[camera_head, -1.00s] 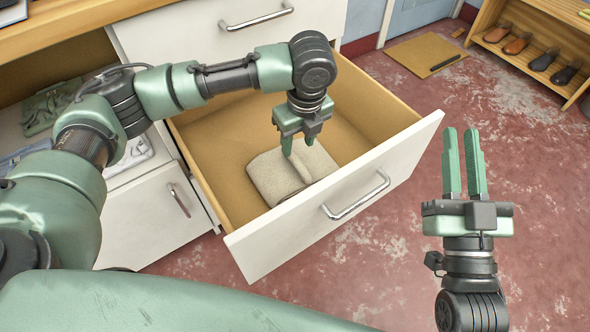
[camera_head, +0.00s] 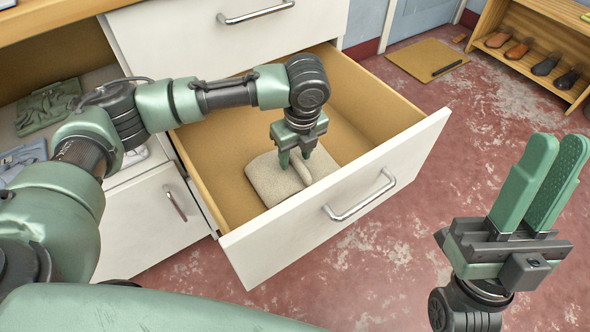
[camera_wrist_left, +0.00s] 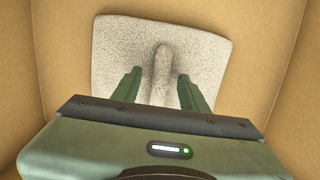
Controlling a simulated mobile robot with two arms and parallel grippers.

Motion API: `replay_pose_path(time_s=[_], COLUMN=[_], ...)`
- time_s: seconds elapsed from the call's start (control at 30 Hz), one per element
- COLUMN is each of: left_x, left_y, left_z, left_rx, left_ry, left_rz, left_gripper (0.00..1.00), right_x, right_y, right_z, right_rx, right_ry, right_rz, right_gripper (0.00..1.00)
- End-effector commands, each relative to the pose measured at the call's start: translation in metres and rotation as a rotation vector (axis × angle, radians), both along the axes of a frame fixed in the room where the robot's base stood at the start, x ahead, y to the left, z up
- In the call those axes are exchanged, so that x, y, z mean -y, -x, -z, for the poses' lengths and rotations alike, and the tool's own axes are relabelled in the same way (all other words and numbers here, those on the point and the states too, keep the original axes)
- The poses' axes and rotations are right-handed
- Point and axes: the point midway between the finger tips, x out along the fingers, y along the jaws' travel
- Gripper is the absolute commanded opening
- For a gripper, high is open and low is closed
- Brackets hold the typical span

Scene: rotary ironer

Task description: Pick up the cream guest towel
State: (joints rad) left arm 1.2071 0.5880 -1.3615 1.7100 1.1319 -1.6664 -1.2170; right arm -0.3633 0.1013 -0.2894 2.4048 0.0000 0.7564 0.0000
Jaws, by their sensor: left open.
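The cream guest towel (camera_head: 270,178) lies folded on the floor of an open drawer, with a raised ridge along its middle. My left gripper (camera_head: 294,160) points down into the drawer at the towel. In the left wrist view its open fingers (camera_wrist_left: 158,90) stand on either side of the towel's ridge (camera_wrist_left: 162,70), with a gap to each side. Whether the fingertips touch the towel is unclear. My right gripper (camera_head: 540,185) is at the right, outside the drawer, pointing up, with a narrow gap between its fingers and nothing held.
The open drawer (camera_head: 330,190) has wooden walls around the towel and a white front with a metal handle (camera_head: 360,197). A closed drawer (camera_head: 215,35) is above it. Folded cloths (camera_head: 47,107) lie on a shelf at left. A shoe rack (camera_head: 540,50) stands far right.

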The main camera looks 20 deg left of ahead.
Motion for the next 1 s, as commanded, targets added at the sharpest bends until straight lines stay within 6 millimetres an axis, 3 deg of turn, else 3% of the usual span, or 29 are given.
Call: replay_pose_path(time_s=[0.3,0.47,0.5,1.0], left_x=[-0.0003,-0.0003,-0.0002,-0.0002], left_y=[-0.0002,-0.0001,-0.0001,-0.0001], left_z=[0.0023,0.0022,0.0022,0.0021], left_rx=[0.0,0.0,0.0,0.0], left_ry=[0.0,0.0,0.0,0.0], left_rz=[0.0,0.0,0.0,0.001], left_gripper=[0.44,0.02,0.0,0.0], right_x=[0.0013,0.0012,0.0012,0.0014], right_y=[0.0057,0.0055,0.0054,0.0053], right_z=[-0.0015,-0.0015,-0.0014,-0.0015], right_rx=[0.028,0.027,0.027,0.026], right_ry=[-0.01,-0.009,-0.009,-0.008], right_rz=[-0.002,-0.002,-0.002,-0.001], right_gripper=[0.2,0.2,0.2,0.2])
